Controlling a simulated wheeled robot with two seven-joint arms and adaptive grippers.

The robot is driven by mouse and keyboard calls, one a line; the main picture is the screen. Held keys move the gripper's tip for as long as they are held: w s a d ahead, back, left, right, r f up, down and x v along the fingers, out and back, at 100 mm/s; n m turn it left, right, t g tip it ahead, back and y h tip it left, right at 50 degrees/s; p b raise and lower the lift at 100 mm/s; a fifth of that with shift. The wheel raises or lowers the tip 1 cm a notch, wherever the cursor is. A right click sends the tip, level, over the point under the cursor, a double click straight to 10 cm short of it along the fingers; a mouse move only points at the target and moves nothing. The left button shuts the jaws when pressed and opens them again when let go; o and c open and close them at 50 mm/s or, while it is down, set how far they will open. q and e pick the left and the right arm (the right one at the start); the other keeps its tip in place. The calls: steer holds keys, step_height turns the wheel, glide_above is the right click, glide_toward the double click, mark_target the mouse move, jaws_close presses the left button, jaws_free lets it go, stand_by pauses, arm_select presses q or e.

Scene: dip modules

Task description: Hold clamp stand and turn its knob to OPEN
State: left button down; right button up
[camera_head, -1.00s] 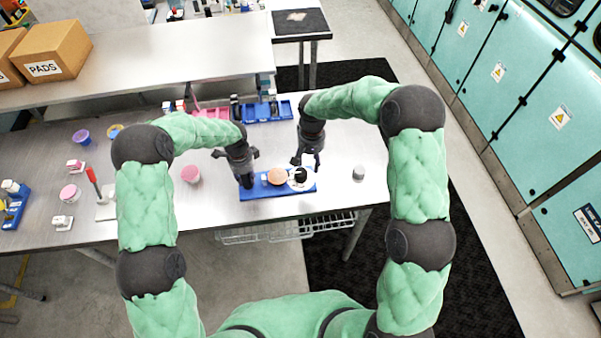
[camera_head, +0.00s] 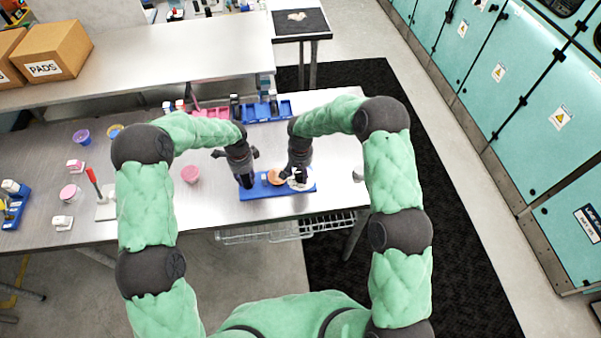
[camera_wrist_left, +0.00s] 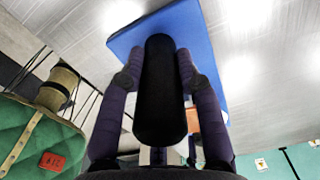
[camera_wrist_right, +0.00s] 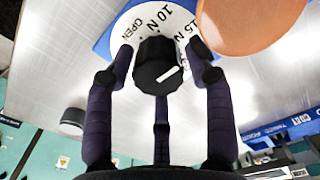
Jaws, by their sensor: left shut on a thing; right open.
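The clamp stand has a blue base (camera_head: 262,193), which also shows in the left wrist view (camera_wrist_left: 205,45). A black post (camera_wrist_left: 160,90) rises from it, and my left gripper (camera_head: 246,182) is shut on the post. An orange disc (camera_head: 276,177) sits mid-base. At the right end a white dial (camera_wrist_right: 128,22) reads OPEN, 10 N and 15. Its black knob (camera_wrist_right: 158,66) has a white line slanting up to the right, away from OPEN. My right gripper (camera_head: 297,179) is open, with its fingers around the knob; I cannot tell whether they touch it.
A small grey cylinder (camera_head: 358,174) stands right of the stand. A pink cup (camera_head: 190,174) is to its left. Blue bins (camera_head: 266,111) stand behind, below the raised shelf (camera_head: 160,52). Small items lie at the table's left; the table is clear just before the bins.

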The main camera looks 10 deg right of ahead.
mark_target(300, 172)
steer(key=shift+f, duration=0.45)
steer(key=c, duration=0.9)
steer(key=o, duration=0.9)
step_height(300, 172, up, 12)
